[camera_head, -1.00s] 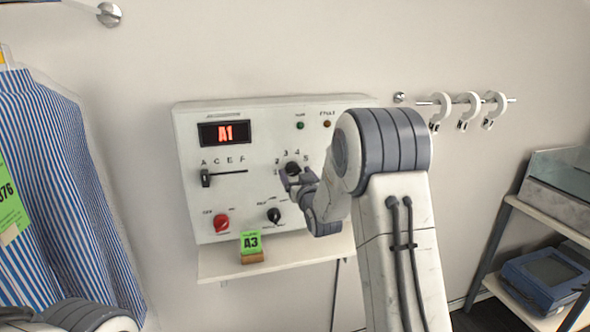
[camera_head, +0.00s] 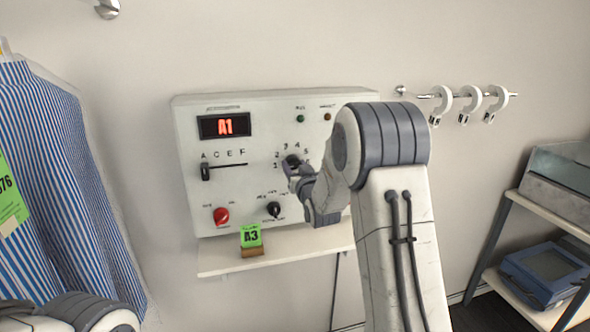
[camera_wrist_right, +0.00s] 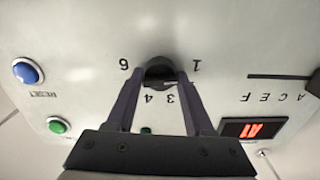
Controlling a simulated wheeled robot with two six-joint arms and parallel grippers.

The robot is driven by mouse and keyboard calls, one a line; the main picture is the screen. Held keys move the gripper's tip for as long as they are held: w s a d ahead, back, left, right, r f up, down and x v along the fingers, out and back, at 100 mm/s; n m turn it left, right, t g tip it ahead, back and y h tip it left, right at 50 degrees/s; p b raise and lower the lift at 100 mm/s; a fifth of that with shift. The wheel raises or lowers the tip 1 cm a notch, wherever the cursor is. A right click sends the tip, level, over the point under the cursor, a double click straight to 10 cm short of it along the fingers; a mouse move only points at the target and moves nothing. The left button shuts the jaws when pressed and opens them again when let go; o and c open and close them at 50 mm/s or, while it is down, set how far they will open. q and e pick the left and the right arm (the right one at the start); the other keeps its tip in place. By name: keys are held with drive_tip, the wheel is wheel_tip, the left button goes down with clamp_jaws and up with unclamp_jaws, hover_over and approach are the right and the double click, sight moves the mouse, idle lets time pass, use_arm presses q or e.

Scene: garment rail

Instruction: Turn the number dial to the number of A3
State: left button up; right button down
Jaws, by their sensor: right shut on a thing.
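The number dial (camera_head: 292,160) is a dark round knob on the white control panel (camera_head: 255,190), ringed by numbers. It also shows in the right wrist view (camera_wrist_right: 160,70), upside down, between the two fingers. My right gripper (camera_wrist_right: 162,78) is shut on the dial, one finger on each side. The dial's pointing direction is hard to read behind the fingers. The display (camera_head: 224,126) reads A1 in red, also in the right wrist view (camera_wrist_right: 254,129). A green A3 tag (camera_head: 251,236) stands on the shelf below. My left gripper is out of view; part of its arm shows at lower left.
The letter slider (camera_head: 205,172) sits at A, left of the dial. A red knob (camera_head: 221,215) and a black knob (camera_head: 273,209) are below.

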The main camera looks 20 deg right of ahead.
drive_tip(key=m+b, duration=0.2)
drive_tip(key=m, duration=0.1)
drive_tip(key=shift+f+b, duration=0.2)
drive_tip(key=shift+b, duration=0.15)
drive_tip(key=m+b, duration=0.2)
drive_tip(key=m, duration=0.1)
drive_tip(key=shift+m, duration=0.4)
drive_tip(key=m+b, duration=0.2)
drive_tip(key=m, duration=0.1)
drive_tip(key=shift+r+m, duration=0.1)
drive_tip(key=shift+m, duration=0.2)
drive_tip(key=shift+m+b, duration=0.8)
drive_tip(key=shift+m, duration=1.5)
drive_tip(key=shift+c, duration=1.6)
unclamp_jaws()
drive_tip(key=shift+r, duration=0.1)
drive_tip(key=shift+s, duration=0.15)
